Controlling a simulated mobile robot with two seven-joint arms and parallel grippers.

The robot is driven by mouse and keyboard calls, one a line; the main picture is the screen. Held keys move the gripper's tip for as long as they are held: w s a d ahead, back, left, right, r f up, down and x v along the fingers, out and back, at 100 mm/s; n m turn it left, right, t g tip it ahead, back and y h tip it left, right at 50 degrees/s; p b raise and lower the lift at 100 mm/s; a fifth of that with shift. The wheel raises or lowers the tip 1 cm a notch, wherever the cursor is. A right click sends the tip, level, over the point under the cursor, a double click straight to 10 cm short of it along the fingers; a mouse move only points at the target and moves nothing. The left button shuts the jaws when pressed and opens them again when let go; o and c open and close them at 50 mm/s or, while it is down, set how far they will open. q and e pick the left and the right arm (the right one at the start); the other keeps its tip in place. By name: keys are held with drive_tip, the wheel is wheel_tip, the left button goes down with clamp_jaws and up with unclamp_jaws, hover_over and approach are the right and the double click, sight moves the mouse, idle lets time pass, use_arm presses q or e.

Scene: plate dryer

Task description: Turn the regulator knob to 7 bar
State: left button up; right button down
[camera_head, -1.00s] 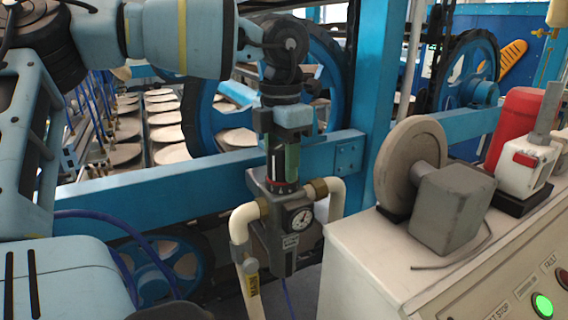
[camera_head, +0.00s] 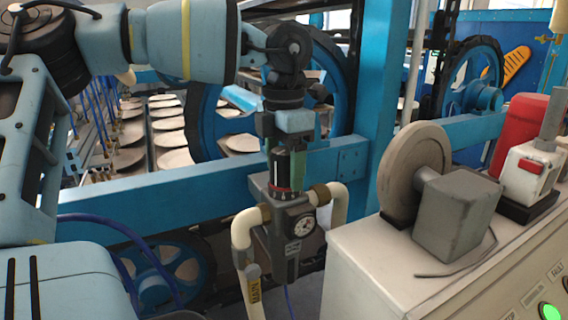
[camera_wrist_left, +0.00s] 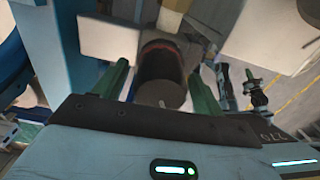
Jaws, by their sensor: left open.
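The regulator (camera_head: 277,240) is a grey block between two elbowed cream pipes. In the left wrist view the knob (camera_wrist_left: 160,72) stands between the two open fingers, with visible gaps on both sides. My right gripper is not in view.
A blue frame beam (camera_head: 170,195) runs behind the regulator, and a blue post (camera_head: 380,90) stands to its right. A cream control cabinet (camera_head: 370,265) with a grey motor and disc (camera_head: 412,165) is close on the right. Round plates (camera_head: 172,138) lie behind at left.

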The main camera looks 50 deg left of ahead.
sight(284, 150)
use_arm(q)
drive_tip(key=shift+r, duration=3.95)
drive_tip(key=shift+f, duration=0.1)
